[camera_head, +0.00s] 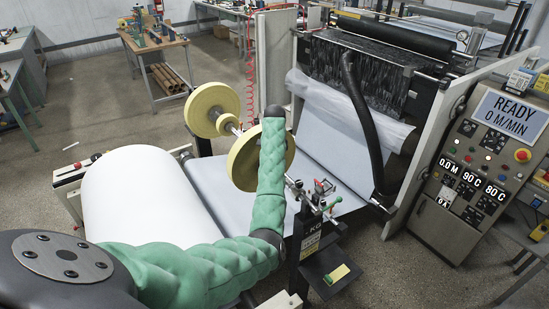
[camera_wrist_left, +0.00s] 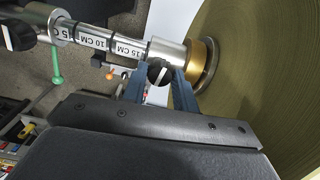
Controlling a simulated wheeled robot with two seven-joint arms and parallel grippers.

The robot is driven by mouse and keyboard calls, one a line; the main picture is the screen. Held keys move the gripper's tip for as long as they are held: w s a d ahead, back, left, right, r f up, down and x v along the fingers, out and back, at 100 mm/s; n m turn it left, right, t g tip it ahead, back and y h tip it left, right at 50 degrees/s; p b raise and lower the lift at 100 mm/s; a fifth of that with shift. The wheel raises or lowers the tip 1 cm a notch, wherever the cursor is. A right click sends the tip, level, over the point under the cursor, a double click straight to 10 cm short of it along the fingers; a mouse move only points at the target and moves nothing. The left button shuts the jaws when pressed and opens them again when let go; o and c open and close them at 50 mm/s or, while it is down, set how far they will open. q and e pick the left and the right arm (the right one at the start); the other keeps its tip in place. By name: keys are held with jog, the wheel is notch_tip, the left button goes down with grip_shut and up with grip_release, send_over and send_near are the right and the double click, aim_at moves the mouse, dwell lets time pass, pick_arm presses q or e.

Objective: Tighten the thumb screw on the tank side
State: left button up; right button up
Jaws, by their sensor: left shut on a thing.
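In the left wrist view, a black thumb screw (camera_wrist_left: 158,72) with a white mark sits at a steel collar (camera_wrist_left: 166,54) on a shaft (camera_wrist_left: 98,40) with centimetre labels. My left gripper (camera_wrist_left: 160,80) has its two blue-grey fingers closed on the sides of this screw. The collar stands beside a brass ring (camera_wrist_left: 201,62) at the face of a large yellowish roll (camera_wrist_left: 260,75). In the head view, my green-sleeved left arm crosses in front of the yellow roll (camera_head: 245,165); its fingers and the screw are hidden there. My right gripper is not in view.
A white paper roll (camera_head: 135,195) lies left of my arm. A second yellow roll (camera_head: 210,105) stands farther back. The coating machine with a black hose (camera_head: 365,130) is right of centre. A control panel (camera_head: 490,150) reads READY, 0 M/MIN. A weight stand (camera_head: 310,240) stands close to the arm.

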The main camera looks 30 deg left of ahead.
pick_arm(q)
jog(key=shift+r, duration=0.1)
jog(key=o, duration=1)
jog(key=shift+w, duration=0.1)
jog(key=shift+c, duration=0.2)
jog(key=shift+r+b, duration=0.4)
jog(key=shift+b, duration=0.1)
notch_tip(320, 180, up, 4)
jog(key=shift+f+b, duration=0.1)
jog(key=shift+b, duration=0.75)
notch_tip(320, 180, up, 2)
jog(key=shift+d+r+p, duration=0.1)
jog(key=shift+p, duration=0.5)
jog(key=shift+r, duration=0.5)
